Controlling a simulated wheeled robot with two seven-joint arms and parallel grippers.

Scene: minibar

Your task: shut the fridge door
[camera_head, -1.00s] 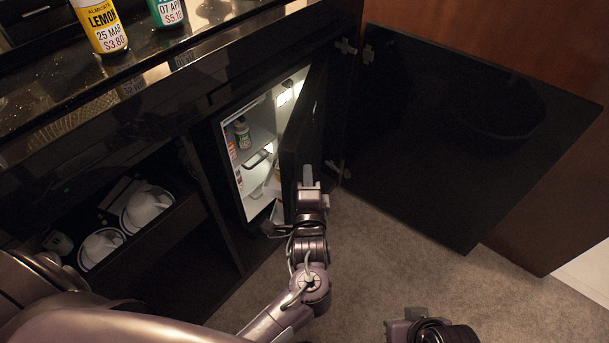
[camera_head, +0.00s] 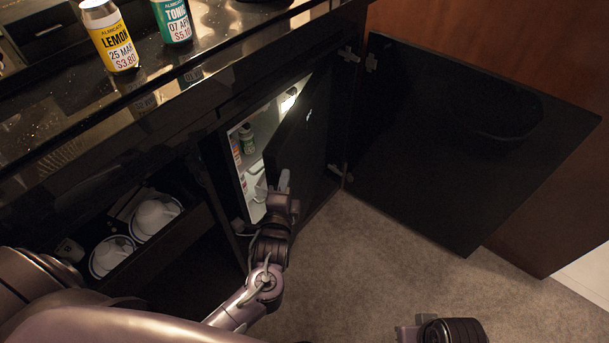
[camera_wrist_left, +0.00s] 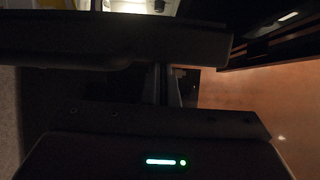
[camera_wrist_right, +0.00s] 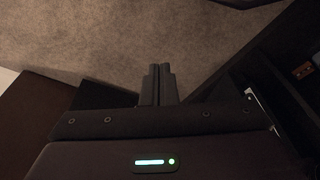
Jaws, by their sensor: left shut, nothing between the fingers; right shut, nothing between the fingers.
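The fridge door (camera_head: 308,130), a dark panel hinged on its right side, stands partly open. The lit fridge interior (camera_head: 262,125) shows through a narrow gap to its left. My left gripper (camera_head: 284,181) is shut and empty, at the outer face of the door near its lower free edge; it seems to touch the door. In the left wrist view, its closed fingers (camera_wrist_left: 168,84) end at a dark bar-like edge, probably the door (camera_wrist_left: 110,42). My right gripper (camera_head: 405,333) is low in front, well away from the door; its fingers (camera_wrist_right: 158,85) are shut and empty over carpet.
A black cabinet door (camera_head: 460,140) stands wide open on the right. A drawer with white cups (camera_head: 155,215) is at left. Carpet (camera_head: 380,250) in front is clear.

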